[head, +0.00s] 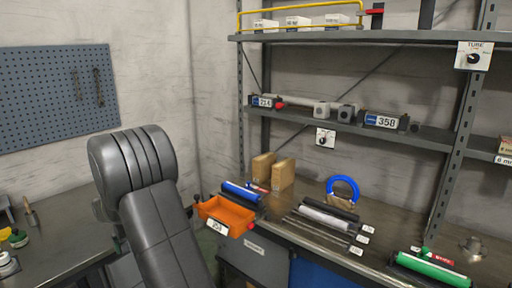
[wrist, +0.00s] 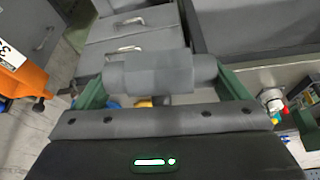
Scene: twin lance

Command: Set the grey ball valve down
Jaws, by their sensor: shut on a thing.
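The grey ball valve (wrist: 162,72) is in the wrist view, a plain grey rounded body lying crosswise between the green fingers. My gripper (wrist: 164,86) is shut on it, one finger at each end. The valve is held in the air, with grey drawer fronts behind it. In the head view my dark arm fills the lower left, and neither the valve nor the gripper can be made out there.
An orange bin (head: 226,214) sits at the bench's front edge, also at left in the wrist view (wrist: 22,78). The bench holds rods, a blue ring (head: 343,188), tan blocks (head: 283,174) and a green roll (head: 432,269). A shelf (head: 425,137) hangs above.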

